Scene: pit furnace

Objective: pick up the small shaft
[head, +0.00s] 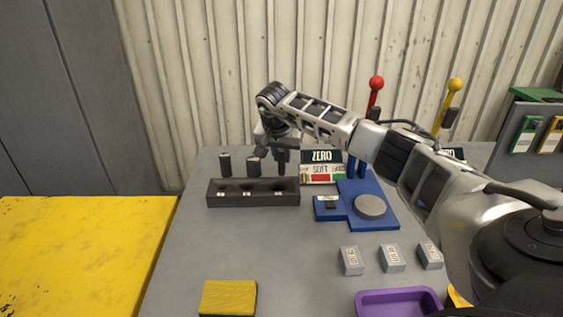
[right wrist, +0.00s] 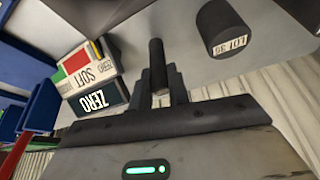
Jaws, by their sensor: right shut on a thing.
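My right gripper (head: 282,160) is behind the right end of the dark rack (head: 230,200). In the right wrist view its fingers (right wrist: 160,84) are shut on the small shaft (right wrist: 156,58), a thin dark cylinder. The shaft stands up between the fingers. I cannot tell whether its end touches the table. A thicker dark shaft (right wrist: 224,28) with a pale printed label stands beside it, apart from the fingers. In the head view two dark shafts, one at the left (head: 224,163) and one nearer the gripper (head: 253,167), stand behind the rack. My left gripper is out of view.
A ZERO / SOFT sign (head: 321,167) stands just right of the gripper. A blue fixture (head: 378,215) with a grey disc is further right. Several grey blocks (head: 392,258), a purple tray (head: 362,302) and a yellow pad (head: 228,297) lie nearer. The table's middle left is clear.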

